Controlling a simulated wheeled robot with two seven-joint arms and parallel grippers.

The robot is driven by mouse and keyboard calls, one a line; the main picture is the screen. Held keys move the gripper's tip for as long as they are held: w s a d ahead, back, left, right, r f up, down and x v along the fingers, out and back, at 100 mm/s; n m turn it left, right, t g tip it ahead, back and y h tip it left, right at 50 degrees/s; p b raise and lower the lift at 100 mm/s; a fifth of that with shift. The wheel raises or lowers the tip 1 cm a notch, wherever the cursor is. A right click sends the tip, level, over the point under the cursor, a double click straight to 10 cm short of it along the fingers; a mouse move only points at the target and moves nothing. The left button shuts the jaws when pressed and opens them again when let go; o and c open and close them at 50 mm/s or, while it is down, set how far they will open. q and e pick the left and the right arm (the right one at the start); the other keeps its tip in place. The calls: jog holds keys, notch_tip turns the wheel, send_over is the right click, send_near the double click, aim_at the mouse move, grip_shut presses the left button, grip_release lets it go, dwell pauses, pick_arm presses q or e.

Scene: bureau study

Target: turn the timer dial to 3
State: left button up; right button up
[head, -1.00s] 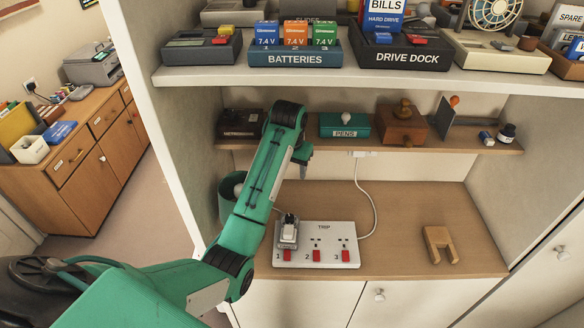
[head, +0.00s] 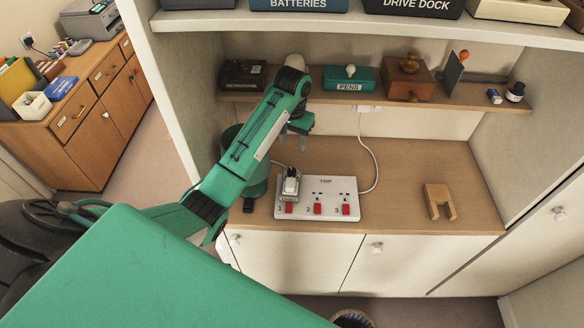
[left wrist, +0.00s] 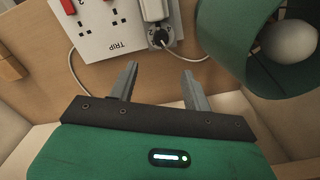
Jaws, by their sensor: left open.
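On the desk lies a white TRIP socket board (head: 333,207) with red switches numbered 1, 2 and 3; a white and grey plug block (head: 290,184) sits in socket 1. It also shows in the left wrist view (left wrist: 155,10). My left gripper (head: 299,132) is open and empty, above the desk behind the board. Its spread fingers (left wrist: 162,82) show nothing between them. My right gripper is out of view.
A wooden notched block (head: 439,201) lies right. A white cable (head: 374,165) runs behind the board.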

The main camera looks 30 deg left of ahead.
aim_at(292, 170)
pick_arm(q)
jog(key=f+b, duration=0.2)
jog(key=f, duration=0.1)
jog(key=f+b, duration=0.1)
jog(key=f, duration=0.1)
jog(key=shift+s+d+f, duration=0.1)
jog(key=shift+s+f, duration=0.15)
notch_tip(292, 170, down, 6)
jog(key=p, duration=0.3)
jog(key=shift+f, duration=0.7)
